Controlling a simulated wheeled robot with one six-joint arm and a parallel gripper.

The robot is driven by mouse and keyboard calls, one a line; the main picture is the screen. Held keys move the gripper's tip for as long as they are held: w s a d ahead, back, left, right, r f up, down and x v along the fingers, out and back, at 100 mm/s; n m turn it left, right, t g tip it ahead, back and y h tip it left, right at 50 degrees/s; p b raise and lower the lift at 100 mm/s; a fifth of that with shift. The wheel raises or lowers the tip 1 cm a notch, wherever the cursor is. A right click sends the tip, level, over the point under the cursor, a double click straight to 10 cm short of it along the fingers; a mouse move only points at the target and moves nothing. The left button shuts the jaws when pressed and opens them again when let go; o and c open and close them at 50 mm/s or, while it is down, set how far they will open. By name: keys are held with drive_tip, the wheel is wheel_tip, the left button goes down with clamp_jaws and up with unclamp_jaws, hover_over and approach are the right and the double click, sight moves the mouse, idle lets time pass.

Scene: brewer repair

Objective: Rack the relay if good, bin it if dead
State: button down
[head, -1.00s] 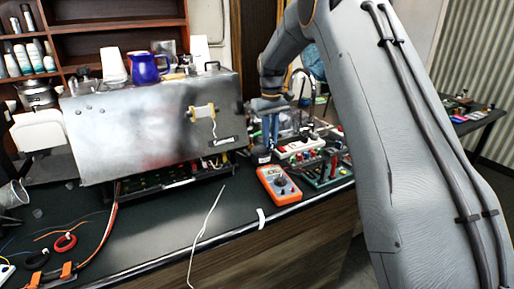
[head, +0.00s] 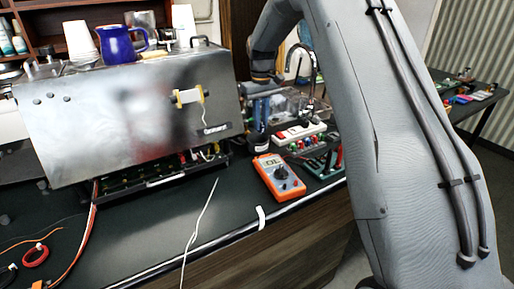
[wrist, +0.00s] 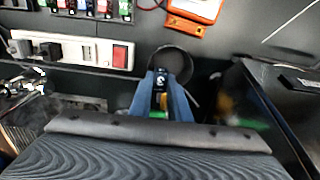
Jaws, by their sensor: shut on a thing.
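My gripper (wrist: 160,98) has blue fingers shut on a small dark relay (wrist: 160,82) with a pale mark on it. A bit of green shows between the fingers below it. In the head view my gripper (head: 260,120) points down beside the steel machine, and the relay cannot be made out there. A dark round cup (wrist: 182,66) lies just beyond the fingertips in the wrist view. It also shows under my gripper in the head view (head: 257,141). I cannot tell whether the relay is inside its rim. A row of coloured modules (wrist: 95,8) sits at the wrist view's top left.
An orange multimeter (head: 277,178) lies in front of the cup. A white power strip (head: 300,134) is behind it. The steel machine (head: 130,110) stands close on the left, its underside open. A white cable (head: 203,215) crosses the clear front of the counter.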

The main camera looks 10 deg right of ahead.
drive_tip(key=shift+f+b, duration=0.35)
drive_tip(key=shift+f, duration=0.6)
drive_tip(key=c, duration=1.6)
unclamp_jaws()
drive_tip(key=shift+r, duration=0.1)
wheel_tip(320, 180, up, 8)
drive_tip(key=shift+f+b, duration=0.15)
drive_tip(key=shift+b, duration=1)
